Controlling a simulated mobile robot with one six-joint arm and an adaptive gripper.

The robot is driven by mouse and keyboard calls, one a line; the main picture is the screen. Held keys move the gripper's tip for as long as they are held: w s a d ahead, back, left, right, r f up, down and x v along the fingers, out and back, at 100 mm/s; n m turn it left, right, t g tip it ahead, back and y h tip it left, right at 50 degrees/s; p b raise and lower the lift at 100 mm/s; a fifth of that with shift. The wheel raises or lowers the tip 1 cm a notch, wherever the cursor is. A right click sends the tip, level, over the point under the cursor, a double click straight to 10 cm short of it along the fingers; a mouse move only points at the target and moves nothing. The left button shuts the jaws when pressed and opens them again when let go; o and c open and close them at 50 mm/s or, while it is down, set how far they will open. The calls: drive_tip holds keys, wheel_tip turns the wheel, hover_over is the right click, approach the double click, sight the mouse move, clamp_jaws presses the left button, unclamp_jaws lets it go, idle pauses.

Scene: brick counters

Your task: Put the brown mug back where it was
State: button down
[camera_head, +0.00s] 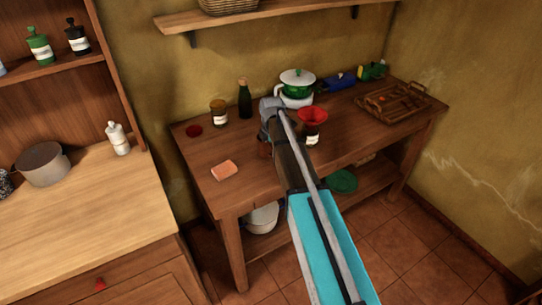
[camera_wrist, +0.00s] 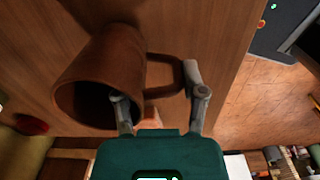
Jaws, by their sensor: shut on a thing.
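The brown mug (camera_wrist: 112,62) fills the left of the wrist view, its dark mouth towards the lower left and its handle towards the right. My gripper (camera_wrist: 160,102) is shut on it: one finger is at the mouth, the other beside the handle. In the head view, a small part of the mug (camera_head: 264,148) shows left of my gripper (camera_head: 272,106), over the wooden table (camera_head: 240,194). My arm hides the rest. I cannot tell whether the mug touches the tabletop.
A dark red disc (camera_head: 193,131), a jar (camera_head: 218,112), a dark bottle (camera_head: 245,99) and an orange block (camera_head: 223,171) stand around the table's left half. Right of my arm are a jar with a red funnel (camera_head: 312,117), a green pot (camera_head: 297,80) and a wooden tray (camera_head: 393,101).

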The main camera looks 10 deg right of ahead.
drive_tip(key=shift+f+b, duration=0.45)
drive_tip(key=shift+f, duration=0.35)
drive_tip(key=shift+c, duration=0.8)
unclamp_jaws()
wheel_tip(320, 180, up, 12)
drive_tip(key=p, duration=1.2)
